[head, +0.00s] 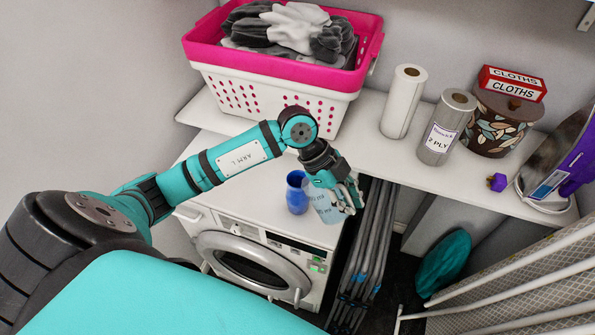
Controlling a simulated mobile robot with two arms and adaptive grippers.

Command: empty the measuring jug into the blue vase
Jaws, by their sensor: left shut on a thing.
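The blue vase (297,193) stands upright on the white top of the dryer, near its front edge. The clear measuring jug (322,204) with blue markings is just to the right of the vase, close beside it in the picture. My left gripper (347,196) is shut on the jug, on its right side. The jug looks roughly upright or slightly tilted; I cannot tell whether its base touches the dryer top. The fingers and wrist cover part of the jug. What is inside the jug and vase cannot be seen. My right gripper is not in view.
A pink and white laundry basket (275,97) stands on the shelf behind my arm. Paper rolls (403,101), a leaf-patterned pot (495,122) and an iron (560,160) are to the right. A folded airer (370,250) stands beside the dryer (225,258).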

